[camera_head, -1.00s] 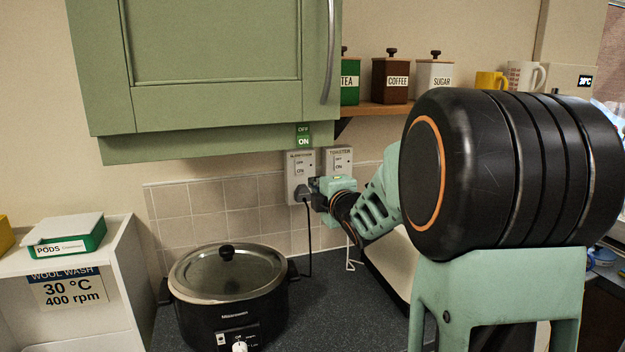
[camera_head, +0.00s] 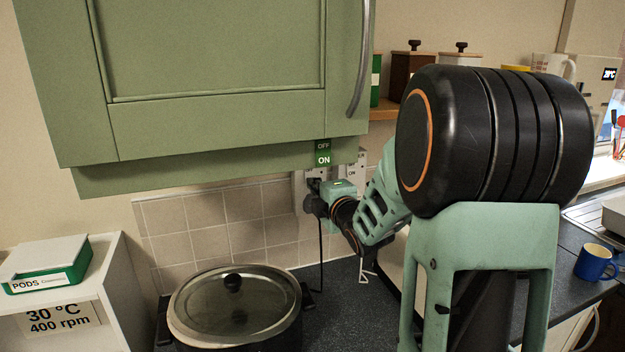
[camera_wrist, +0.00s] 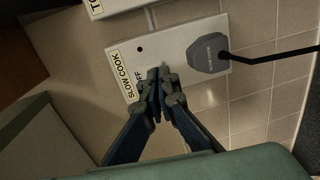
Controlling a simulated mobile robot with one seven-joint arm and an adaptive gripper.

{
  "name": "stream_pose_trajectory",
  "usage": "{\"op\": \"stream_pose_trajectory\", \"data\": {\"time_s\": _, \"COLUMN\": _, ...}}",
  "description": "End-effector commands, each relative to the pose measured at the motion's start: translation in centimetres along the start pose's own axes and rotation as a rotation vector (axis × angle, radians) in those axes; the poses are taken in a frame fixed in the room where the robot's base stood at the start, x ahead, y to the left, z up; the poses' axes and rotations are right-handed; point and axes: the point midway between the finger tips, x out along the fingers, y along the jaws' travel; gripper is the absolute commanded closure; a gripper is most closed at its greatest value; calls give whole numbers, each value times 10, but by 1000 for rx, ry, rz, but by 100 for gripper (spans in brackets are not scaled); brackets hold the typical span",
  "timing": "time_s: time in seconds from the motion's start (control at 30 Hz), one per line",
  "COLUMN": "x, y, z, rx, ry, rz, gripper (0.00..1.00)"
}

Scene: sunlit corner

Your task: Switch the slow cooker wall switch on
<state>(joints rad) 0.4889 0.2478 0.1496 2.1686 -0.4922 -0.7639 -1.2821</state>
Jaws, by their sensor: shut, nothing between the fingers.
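The slow cooker wall switch plate (camera_wrist: 185,42) fills the upper middle of the wrist view, labelled SLOW COOK with a partly covered OFF mark. In the head view its edge (camera_head: 298,190) shows behind my gripper (camera_head: 313,188). A grey plug (camera_wrist: 208,53) with a black cord sits in the plate. My gripper (camera_wrist: 158,75) is shut and empty, its fingertips over the plate beside the OFF mark. The fingers hide the rocker, so its position and any contact cannot be told. The black slow cooker (camera_head: 235,308) stands on the counter below.
The toaster switch plate (camera_head: 359,162) is just to the right. A white shelf unit (camera_head: 105,290) stands left. A blue mug (camera_head: 596,262) is far right.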

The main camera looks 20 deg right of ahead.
Motion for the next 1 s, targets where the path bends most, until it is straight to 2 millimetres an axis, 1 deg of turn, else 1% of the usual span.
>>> {"op": "stream_pose_trajectory", "data": {"time_s": 0.57, "x": -2, "y": -2, "z": 1, "rx": -1, "ry": -1, "rz": 1, "gripper": 100}}
{"op": "stream_pose_trajectory", "data": {"time_s": 0.8, "x": 2, "y": -9, "z": 1, "rx": -2, "ry": -1, "rz": 35, "gripper": 100}}
{"op": "stream_pose_trajectory", "data": {"time_s": 1.0, "x": 6, "y": -10, "z": 2, "rx": -2, "ry": -2, "rz": 76, "gripper": 100}}
